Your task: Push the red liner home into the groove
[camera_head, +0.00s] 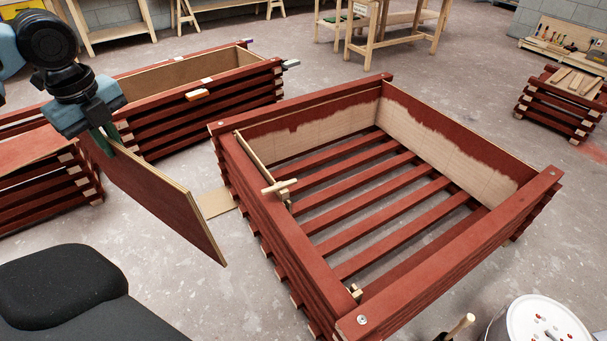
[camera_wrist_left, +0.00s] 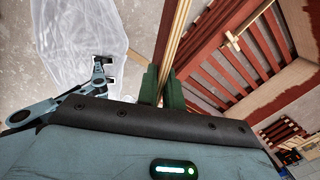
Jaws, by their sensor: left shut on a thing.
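My left gripper (camera_head: 108,136) is shut on the top corner of the red liner (camera_head: 165,195), a flat panel with pale edges. The liner hangs tilted, clear of the slatted crate (camera_head: 300,262) and left of it. In the left wrist view the green fingers (camera_wrist_left: 162,88) pinch the liner (camera_wrist_left: 178,42). The crate's back and right sides hold pale panels (camera_head: 440,150) with red paint along their tops. Its left side shows a thin pale batten (camera_head: 254,157) and a wooden T-shaped piece (camera_head: 279,186). I cannot make out the groove clearly. My right gripper is not in view.
A cardboard piece (camera_head: 216,201) lies on the floor between liner and crate. A white bucket (camera_head: 540,322) stands at the bottom right. Workbenches stand at the back.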

